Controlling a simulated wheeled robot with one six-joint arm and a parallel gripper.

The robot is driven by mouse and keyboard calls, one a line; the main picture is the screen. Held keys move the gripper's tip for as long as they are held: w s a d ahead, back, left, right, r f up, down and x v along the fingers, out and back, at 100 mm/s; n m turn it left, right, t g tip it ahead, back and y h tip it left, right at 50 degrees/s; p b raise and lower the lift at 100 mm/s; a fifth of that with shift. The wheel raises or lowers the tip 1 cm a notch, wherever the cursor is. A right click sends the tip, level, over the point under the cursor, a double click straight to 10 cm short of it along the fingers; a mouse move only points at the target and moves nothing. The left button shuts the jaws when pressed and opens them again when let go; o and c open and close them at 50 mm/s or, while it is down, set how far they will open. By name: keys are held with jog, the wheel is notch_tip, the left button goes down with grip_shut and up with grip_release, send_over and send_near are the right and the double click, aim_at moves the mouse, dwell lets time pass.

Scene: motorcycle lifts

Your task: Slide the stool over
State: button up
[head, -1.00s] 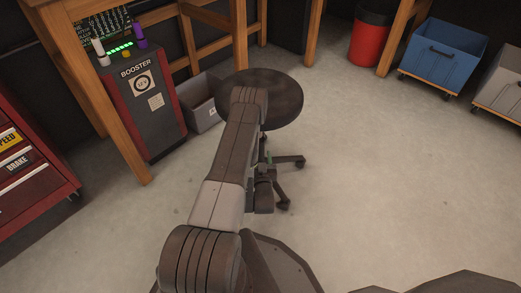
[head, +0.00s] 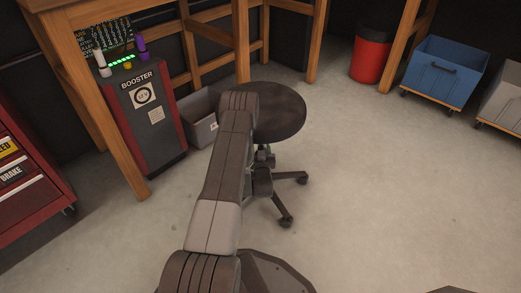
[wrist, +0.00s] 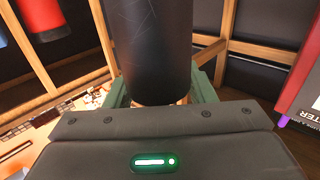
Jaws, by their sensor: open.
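The stool (head: 284,112) has a dark round seat, a post and a wheeled base. It stands upright on the floor in the middle of the head view. My arm crosses in front of its left side and hides part of the seat and base. My gripper is hidden behind the arm in the head view. In the wrist view my gripper (wrist: 161,91) is open, with green fingers on either side of a dark rounded shape. This shape looks like part of the stool; I cannot tell which part or whether the fingers touch it.
A booster unit (head: 150,125) and a grey bin (head: 203,130) stand by the wooden bench legs at left. A red drawer cabinet (head: 30,200) is at far left. A red bin (head: 371,55) and blue cart (head: 444,78) are at back right. Floor right of the stool is clear.

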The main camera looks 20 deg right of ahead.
grip_shut()
dwell(1.4)
